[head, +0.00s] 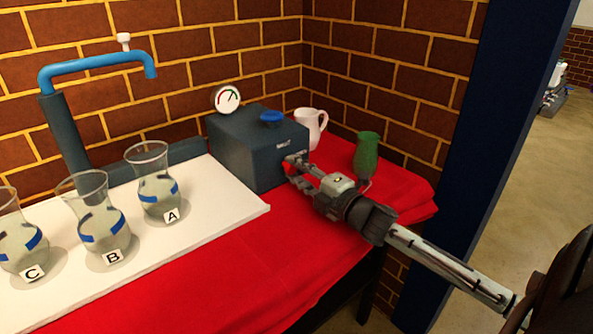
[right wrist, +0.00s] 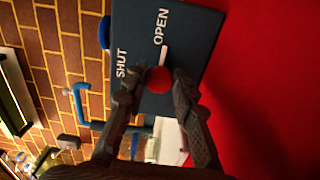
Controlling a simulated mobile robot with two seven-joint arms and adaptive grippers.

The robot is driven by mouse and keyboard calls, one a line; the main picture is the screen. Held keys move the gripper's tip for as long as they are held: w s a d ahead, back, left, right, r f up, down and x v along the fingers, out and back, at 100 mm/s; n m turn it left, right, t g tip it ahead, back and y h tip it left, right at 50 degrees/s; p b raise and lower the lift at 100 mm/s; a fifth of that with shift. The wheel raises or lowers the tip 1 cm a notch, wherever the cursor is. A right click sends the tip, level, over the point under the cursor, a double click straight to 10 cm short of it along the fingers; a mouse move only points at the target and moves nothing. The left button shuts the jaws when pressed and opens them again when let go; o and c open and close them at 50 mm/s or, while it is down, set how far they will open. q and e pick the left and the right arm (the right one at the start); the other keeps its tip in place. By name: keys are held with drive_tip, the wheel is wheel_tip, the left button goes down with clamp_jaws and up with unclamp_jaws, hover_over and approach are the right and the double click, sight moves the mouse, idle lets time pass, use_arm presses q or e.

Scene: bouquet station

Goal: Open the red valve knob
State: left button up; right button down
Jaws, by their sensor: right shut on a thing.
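The dark blue-grey valve box (head: 235,150) stands on the red cloth near the wall corner. In the right wrist view its face (right wrist: 180,25) carries the words SHUT and OPEN in white. The red valve knob (right wrist: 159,79) sits on that face, and a short white mark beside it lies toward the word OPEN. My right gripper (right wrist: 152,85) is shut on the red knob, with a finger on either side. My left gripper is not in view.
A blue knob (head: 271,118) and a round gauge (head: 227,98) are on the box. A white pitcher (head: 311,125) and a green vase (head: 367,155) stand right of it. Glass vases A (head: 158,190), B (head: 100,225) and C (head: 18,250) stand on the white board, near a blue tap (head: 95,68).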

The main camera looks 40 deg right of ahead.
drive_tip(key=c, duration=1.2)
unclamp_jaws()
drive_tip(key=s, duration=0.8)
drive_tip(key=s+d, duration=0.1)
drive_tip(key=s, duration=0.3)
